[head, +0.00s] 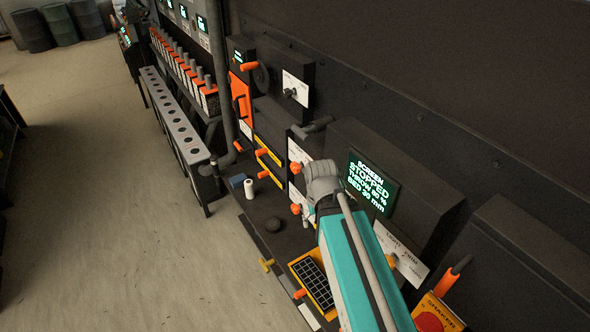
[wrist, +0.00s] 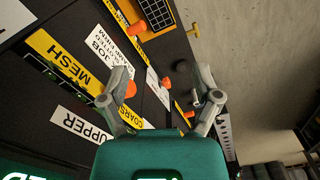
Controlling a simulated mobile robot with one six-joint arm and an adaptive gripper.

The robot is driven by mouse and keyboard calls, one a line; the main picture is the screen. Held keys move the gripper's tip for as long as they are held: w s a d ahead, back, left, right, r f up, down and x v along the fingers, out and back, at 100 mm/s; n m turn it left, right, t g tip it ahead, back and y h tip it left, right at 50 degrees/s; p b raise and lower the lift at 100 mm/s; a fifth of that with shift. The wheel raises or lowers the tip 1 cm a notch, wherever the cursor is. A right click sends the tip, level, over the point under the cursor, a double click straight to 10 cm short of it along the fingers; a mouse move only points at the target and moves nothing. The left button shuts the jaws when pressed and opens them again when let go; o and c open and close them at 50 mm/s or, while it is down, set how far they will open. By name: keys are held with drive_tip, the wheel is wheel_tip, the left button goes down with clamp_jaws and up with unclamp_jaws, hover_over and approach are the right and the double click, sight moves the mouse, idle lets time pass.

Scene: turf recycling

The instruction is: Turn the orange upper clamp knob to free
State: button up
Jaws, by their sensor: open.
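An orange knob (head: 295,168) stands out from the dark machine front just left of my gripper (head: 322,182) in the head view. A second orange knob (head: 296,209) sits below it. My gripper (wrist: 162,85) is open in the wrist view, with its fingers spread wide and nothing held. An orange knob (wrist: 130,88) shows beside the left finger, and whether they touch is unclear. A smaller orange knob (wrist: 166,82) shows between the fingers. An UPPER label (wrist: 82,122) is at the left. I cannot tell for certain which knob is the upper clamp.
A display (head: 372,187) reads SCREEN STOPPED. A white cylinder (head: 248,189) and a dark round puck (head: 273,225) lie on the ledge. A black grid tray (head: 313,281) is beside my arm. Open floor (head: 130,240) lies to the left.

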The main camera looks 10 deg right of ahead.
drive_tip(key=shift+o, duration=0.3)
wheel_tip(320, 180, down, 18)
drive_tip(key=b, duration=1.7)
drive_tip(key=shift+w, duration=0.25)
drive_tip(key=w+f+m+h+b, duration=0.2)
drive_tip(key=w+f+h+b, duration=0.15)
drive_tip(key=f+b, duration=0.3)
drive_tip(key=w+r+m+t+h+b, duration=0.1)
drive_tip(key=w+r+m+h, duration=0.15)
drive_tip(key=w, duration=0.35)
drive_tip(key=w+a+r+m+t+h, duration=0.6)
drive_tip(key=w+a+r+h, duration=0.4)
drive_tip(key=w+a+r, duration=0.4)
drive_tip(key=shift+w+r+m+h, duration=0.3)
drive_tip(key=shift+w+r+m, duration=0.35)
drive_tip(key=shift+w+r, duration=0.15)
